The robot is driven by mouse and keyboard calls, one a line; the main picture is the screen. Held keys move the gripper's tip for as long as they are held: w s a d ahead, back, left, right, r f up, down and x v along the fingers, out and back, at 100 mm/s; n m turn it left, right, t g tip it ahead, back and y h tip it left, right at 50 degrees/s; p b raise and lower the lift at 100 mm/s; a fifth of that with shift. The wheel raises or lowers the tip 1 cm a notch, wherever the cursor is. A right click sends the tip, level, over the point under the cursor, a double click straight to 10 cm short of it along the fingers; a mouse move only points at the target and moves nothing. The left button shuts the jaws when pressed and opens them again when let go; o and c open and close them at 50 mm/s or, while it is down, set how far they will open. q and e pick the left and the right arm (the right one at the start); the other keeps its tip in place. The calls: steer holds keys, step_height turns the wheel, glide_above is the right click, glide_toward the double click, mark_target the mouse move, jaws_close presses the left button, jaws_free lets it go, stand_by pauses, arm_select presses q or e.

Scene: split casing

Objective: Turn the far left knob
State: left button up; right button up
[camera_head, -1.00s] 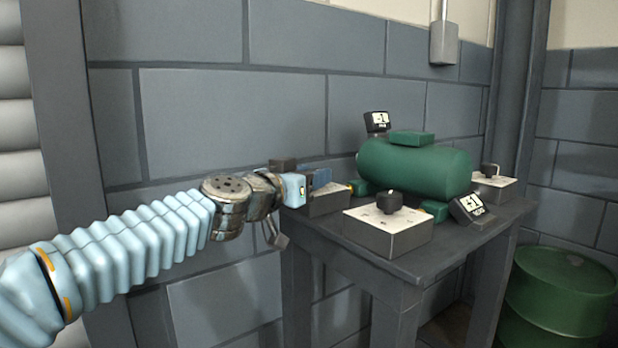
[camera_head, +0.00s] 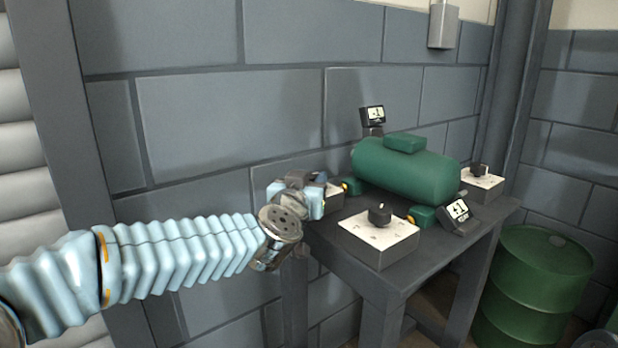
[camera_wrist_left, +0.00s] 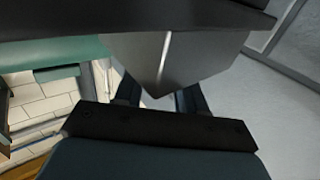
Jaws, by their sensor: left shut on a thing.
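The far left knob's box (camera_head: 334,197) stands at the back left of the table, mostly hidden behind my gripper in the head view. My left gripper (camera_head: 320,188) is at this box, with the knob itself hidden in the head view. In the left wrist view, a grey wedge-shaped piece (camera_wrist_left: 150,62) lies between the dark fingers of my left gripper (camera_wrist_left: 155,95). The left gripper is shut on it, and I take it to be the far left knob. The knob's turn angle cannot be made out. My right gripper is not in view.
A green tank (camera_head: 405,172) fills the table's middle. A front knob box (camera_head: 378,240) and a right knob box (camera_head: 482,187) stand beside it. Small displays stand behind (camera_head: 373,116) and in front (camera_head: 456,214). A green barrel (camera_head: 540,280) stands right of the table (camera_head: 375,280).

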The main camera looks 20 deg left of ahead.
arm_select(q)
steer(key=shift+f, duration=0.1)
steer(key=o, duration=1.1)
steer(key=shift+s+p, duration=0.35)
steer(key=shift+s, duration=6.55)
